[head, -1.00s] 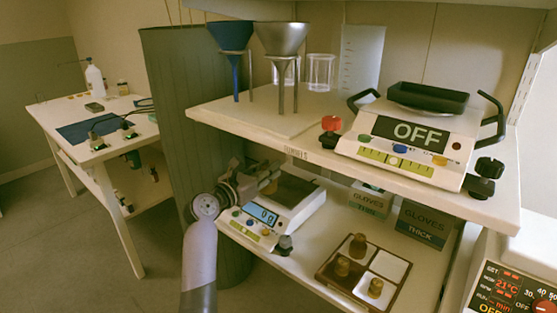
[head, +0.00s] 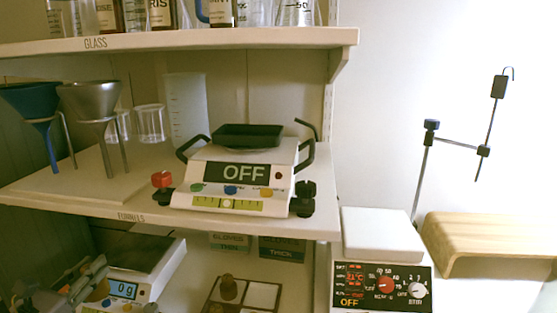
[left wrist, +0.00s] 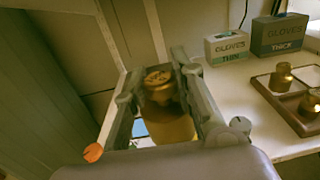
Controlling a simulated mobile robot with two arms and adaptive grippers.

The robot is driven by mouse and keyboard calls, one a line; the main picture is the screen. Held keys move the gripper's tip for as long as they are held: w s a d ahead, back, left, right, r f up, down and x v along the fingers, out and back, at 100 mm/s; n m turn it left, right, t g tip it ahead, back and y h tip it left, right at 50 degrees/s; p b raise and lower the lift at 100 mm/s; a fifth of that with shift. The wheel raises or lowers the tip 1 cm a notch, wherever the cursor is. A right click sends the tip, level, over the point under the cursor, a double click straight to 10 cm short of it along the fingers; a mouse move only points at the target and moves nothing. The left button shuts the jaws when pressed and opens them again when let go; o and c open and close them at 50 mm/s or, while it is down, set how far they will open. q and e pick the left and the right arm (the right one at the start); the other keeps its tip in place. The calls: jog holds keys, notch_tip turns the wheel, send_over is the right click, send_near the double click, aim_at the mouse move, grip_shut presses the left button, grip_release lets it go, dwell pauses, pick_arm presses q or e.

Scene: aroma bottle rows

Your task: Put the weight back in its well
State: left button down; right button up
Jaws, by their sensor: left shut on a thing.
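My left gripper (left wrist: 157,100) is shut on a brass weight (left wrist: 158,88), which sits between the two fingers in the left wrist view. In the head view the left gripper (head: 88,280) is at the lower left corner, beside the lower shelf's scale (head: 150,254), whose display reads 0 g. The brown weight tray (head: 208,308) with pale wells is cut off at the bottom of the head view. A brass weight (head: 228,287) stands in it. In the left wrist view the tray (left wrist: 262,90) lies right of the gripper, with brass weights (left wrist: 282,76) in it. My right gripper is out of view.
Gloves boxes (left wrist: 277,34) stand behind the tray. Above is a shelf board (head: 100,208) with funnels (head: 98,105) and a scale marked OFF (head: 240,175). A hotplate device (head: 383,285) stands at the right.

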pick_arm(q)
jog(key=s+d+m+g+h+p, duration=0.1)
jog(key=s+d+m+g+h, duration=0.2)
jog(key=d, duration=0.5)
jog(key=s+d+m+h+p, duration=0.1)
jog(key=s+d+m+h, duration=0.2)
jog(key=d, duration=0.5)
jog(key=s+d+m+g+h+p, duration=0.25)
jog(key=d+h, duration=0.25)
jog(key=d, duration=0.3)
jog(key=s+a+r+n+t+y+p, duration=0.1)
jog(key=s+r+n+t+y+p, duration=0.4)
jog(key=n+y+p, duration=0.5)
notch_tip(320, 180, up, 2)
jog(key=y+p, duration=0.2)
jog(key=y, duration=0.1)
jog(key=shift+s+r+t, duration=0.2)
jog(key=shift+s+t, duration=0.15)
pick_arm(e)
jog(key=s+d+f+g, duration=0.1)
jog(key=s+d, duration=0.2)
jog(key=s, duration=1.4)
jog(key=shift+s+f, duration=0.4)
